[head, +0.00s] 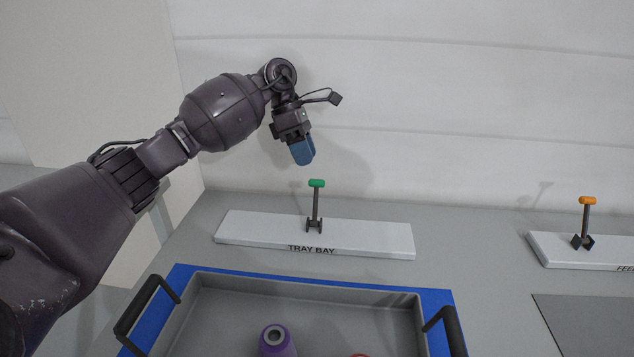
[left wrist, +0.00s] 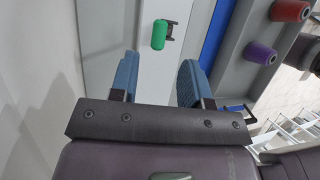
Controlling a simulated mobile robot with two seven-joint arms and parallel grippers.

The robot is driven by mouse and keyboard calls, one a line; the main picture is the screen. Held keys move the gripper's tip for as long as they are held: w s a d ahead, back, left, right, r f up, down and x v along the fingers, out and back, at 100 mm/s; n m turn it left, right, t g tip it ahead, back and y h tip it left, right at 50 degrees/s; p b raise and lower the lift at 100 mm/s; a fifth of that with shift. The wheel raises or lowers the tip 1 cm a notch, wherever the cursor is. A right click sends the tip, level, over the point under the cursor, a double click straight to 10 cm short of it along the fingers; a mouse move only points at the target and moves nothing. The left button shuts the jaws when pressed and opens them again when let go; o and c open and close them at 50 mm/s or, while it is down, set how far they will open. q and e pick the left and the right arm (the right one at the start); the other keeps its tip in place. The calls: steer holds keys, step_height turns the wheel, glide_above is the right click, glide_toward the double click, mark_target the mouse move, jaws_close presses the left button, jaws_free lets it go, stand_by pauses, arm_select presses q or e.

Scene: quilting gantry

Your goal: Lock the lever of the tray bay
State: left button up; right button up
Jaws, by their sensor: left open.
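The tray bay lever (head: 315,207) stands upright with a green knob (head: 317,183) on a white base (head: 365,238) labelled TRAY BAY. My left gripper (head: 304,158) is above the green knob and slightly to its left in the head view, apart from it, with blue fingers pointing down. In the left wrist view my left gripper (left wrist: 158,80) is open and empty. The green knob (left wrist: 159,35) shows there beyond the gap between the fingertips. My right gripper is not in view.
A grey tray (head: 300,284) with black handles lies on a blue mat (head: 440,299) in front of the base, holding a purple spool (head: 277,342) and something red. An orange-knobbed lever (head: 587,215) stands on another base at the right. A white wall rises behind.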

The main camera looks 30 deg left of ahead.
mark_target(316, 180)
arm_select(q)
steer(key=x, duration=0.7)
steer(key=shift+w+f, duration=0.1)
steer(key=shift+f, duration=0.15)
steer(key=shift+r, duration=0.1)
jaws_close()
